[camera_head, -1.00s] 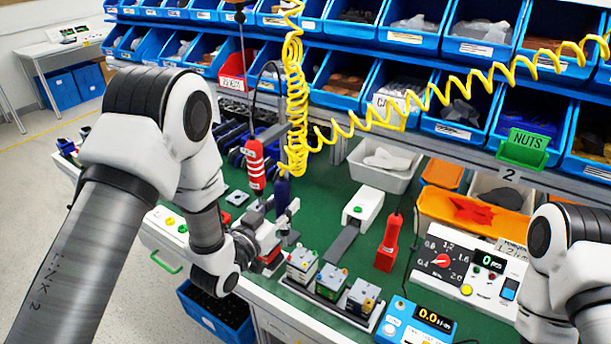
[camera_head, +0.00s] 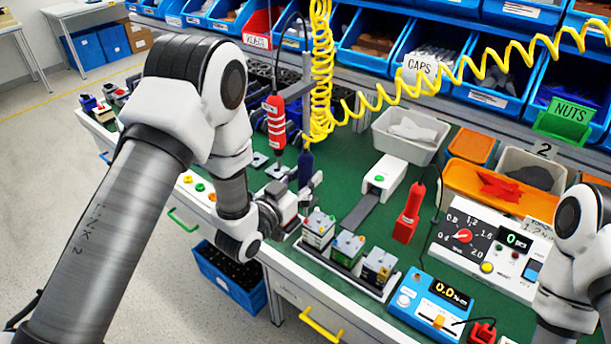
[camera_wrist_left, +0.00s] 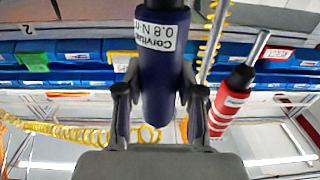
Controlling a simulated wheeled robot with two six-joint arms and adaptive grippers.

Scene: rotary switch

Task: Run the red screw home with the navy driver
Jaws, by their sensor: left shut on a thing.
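The navy driver (camera_head: 306,166) is held upright in my left gripper (camera_head: 304,192) above the green bench, behind the row of switch blocks. In the left wrist view, the navy driver (camera_wrist_left: 165,90) sits between the two fingers (camera_wrist_left: 160,105), with a white label reading 0.8 N·m. Three switch blocks (camera_head: 347,244) with small coloured spots on top stand in a row on a tray. I cannot pick out the red screw or see the driver's tip clearly. My right gripper is out of view; only part of that arm shows at the right edge.
A red driver (camera_head: 276,126) hangs just left of the navy one; it also shows in the wrist view (camera_wrist_left: 230,100). A yellow coiled hose (camera_head: 322,70) hangs close behind. Another red tool (camera_head: 408,213), a blue torque meter (camera_head: 432,303) and a dial panel (camera_head: 490,246) stand right of the blocks.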

